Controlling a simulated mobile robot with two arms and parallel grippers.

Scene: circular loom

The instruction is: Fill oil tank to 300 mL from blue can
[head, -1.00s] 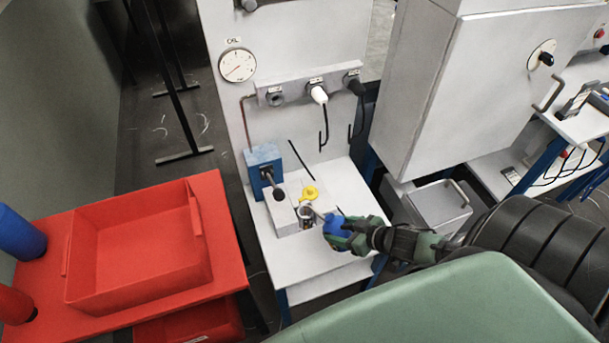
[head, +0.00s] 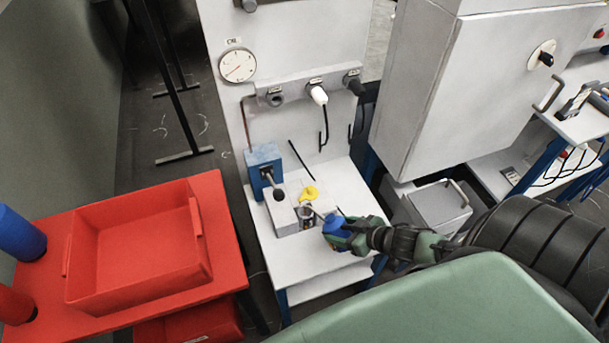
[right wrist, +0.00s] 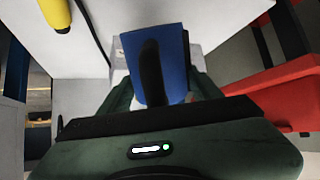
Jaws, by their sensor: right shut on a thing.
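The blue can (head: 336,228) is in my right gripper (head: 346,236), at the right side of the white bench. My right gripper is shut on it. The can's thin spout points up and left toward a small open tank (head: 306,213), which I take for the oil tank; the two look close, but I cannot tell whether they touch. A yellow cap-like part (head: 310,193) is just behind the tank opening. In the right wrist view the blue can (right wrist: 172,62) stands between the fingers, with a dark handle. No oil level or flow is readable. My left gripper is not in view.
A blue pump-like block (head: 264,165) with a black-knobbed lever stands left of the tank. A dial gauge (head: 237,66) and a connector rail (head: 308,86) are on the panel behind. A red tray (head: 140,245) is at the left. The bench front (head: 310,262) is bare.

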